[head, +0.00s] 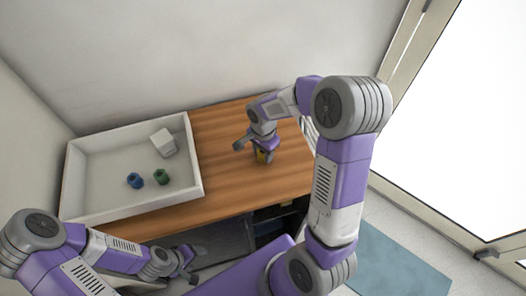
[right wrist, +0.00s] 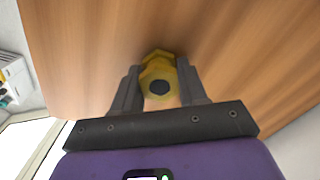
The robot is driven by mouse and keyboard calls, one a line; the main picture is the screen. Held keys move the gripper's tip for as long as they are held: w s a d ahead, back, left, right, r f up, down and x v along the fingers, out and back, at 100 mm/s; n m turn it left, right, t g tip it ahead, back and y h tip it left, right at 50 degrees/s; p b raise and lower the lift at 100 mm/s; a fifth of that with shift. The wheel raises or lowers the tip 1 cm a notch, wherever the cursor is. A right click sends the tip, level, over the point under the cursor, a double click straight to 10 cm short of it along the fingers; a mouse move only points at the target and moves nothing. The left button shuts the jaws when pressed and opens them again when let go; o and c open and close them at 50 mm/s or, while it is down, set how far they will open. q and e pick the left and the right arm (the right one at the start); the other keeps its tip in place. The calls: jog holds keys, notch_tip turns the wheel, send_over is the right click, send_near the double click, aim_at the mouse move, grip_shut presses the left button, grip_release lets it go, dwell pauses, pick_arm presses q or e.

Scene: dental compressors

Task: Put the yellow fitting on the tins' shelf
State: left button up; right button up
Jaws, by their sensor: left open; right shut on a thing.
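The yellow fitting (head: 261,157) shows as a small patch at my right gripper in the head view, over the wooden tabletop. In the right wrist view the fitting (right wrist: 158,72) has a dark round hole and sits between the two fingers. My right gripper (right wrist: 160,84) is shut on it; whether the fitting touches the wood I cannot tell. My left gripper (head: 188,264) is open and empty, low in front of the table. I cannot make out tins or their shelf in either view.
A white tray (head: 196,160) on the table's left holds a blue fitting (head: 135,180), a green fitting (head: 162,177) and a white block (head: 163,142). The wooden tabletop (head: 222,180) is clear beside it. A dark open space (head: 270,222) lies below the table. A blue mat (head: 400,262) lies on the floor.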

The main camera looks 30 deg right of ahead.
jog(key=shift+f, duration=0.15)
jog(key=o, duration=1.2)
jog(key=shift+o, duration=0.2)
